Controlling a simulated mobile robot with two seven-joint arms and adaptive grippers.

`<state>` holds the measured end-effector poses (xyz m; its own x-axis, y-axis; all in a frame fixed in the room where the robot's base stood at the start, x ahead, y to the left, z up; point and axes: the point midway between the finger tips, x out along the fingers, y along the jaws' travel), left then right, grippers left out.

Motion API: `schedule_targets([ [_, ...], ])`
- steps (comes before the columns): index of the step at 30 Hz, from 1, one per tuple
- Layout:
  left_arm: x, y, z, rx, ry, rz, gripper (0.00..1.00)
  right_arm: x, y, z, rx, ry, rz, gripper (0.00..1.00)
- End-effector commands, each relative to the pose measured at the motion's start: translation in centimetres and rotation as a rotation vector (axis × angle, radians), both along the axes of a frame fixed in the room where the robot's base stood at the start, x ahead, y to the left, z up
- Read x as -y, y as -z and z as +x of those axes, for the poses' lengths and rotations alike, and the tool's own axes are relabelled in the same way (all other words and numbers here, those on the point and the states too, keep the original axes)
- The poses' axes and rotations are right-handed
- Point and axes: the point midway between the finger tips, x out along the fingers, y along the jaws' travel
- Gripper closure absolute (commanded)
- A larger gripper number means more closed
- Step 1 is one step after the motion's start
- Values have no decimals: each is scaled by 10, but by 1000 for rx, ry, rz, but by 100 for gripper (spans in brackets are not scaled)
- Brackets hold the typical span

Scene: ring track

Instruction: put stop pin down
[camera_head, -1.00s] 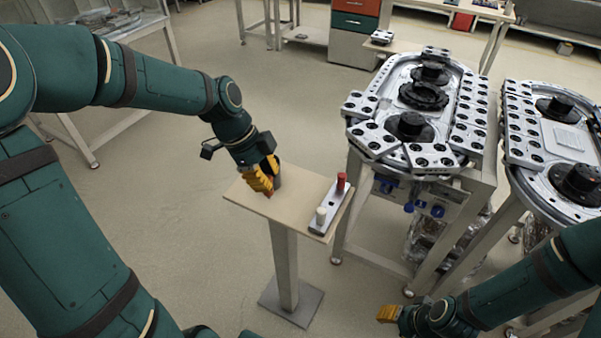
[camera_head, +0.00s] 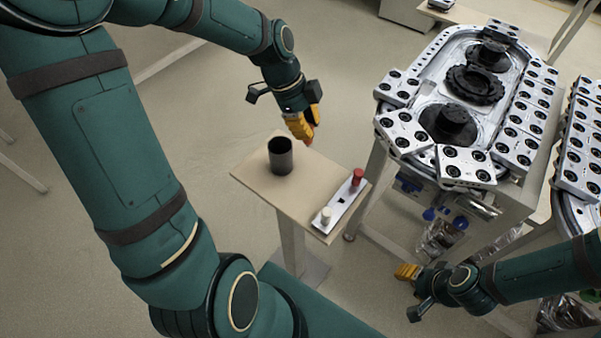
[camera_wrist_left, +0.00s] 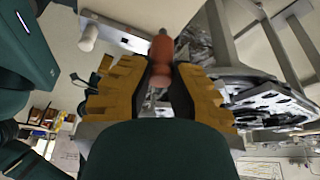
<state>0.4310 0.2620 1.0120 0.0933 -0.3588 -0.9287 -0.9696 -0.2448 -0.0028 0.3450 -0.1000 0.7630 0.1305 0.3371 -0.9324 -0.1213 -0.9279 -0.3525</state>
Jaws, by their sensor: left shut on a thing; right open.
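My left gripper (camera_head: 303,128) is shut on a red stop pin (camera_head: 309,142), whose tip shows below the fingers. In the left wrist view the red pin (camera_wrist_left: 161,50) sits between the two yellow fingers. The gripper is above the far edge of the small stand (camera_head: 262,183). A grey metal plate (camera_head: 340,208) lies on the stand, with a red pin (camera_head: 357,177) upright at its far end and a white pin (camera_head: 326,215) at its near end. My right gripper (camera_head: 408,272) is open and empty, to the right of the stand.
A dark open cup (camera_head: 281,156) stands on the stand, left of the plate. A ring track (camera_head: 470,105) with several metal blocks is at the right, and another track (camera_head: 584,150) stands beyond it. The stand's front left surface is bare.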

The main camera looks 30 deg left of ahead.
Motion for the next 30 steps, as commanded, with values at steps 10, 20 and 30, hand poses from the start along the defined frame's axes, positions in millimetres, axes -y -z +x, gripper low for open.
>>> schedule_targets([
  [10, 0, 52, -1, -5, -7, -1, 100, 0, 10, -1, -3, -2, 0, 53],
  [20, 0, 81, -1, -5, -7, -1, 100, 0, 16, 0, 0, -2, 0, 53],
  [30, -1, 100, 0, 0, -7, 1, 100, 0, 20, 1, 3, -1, -1, 53],
])
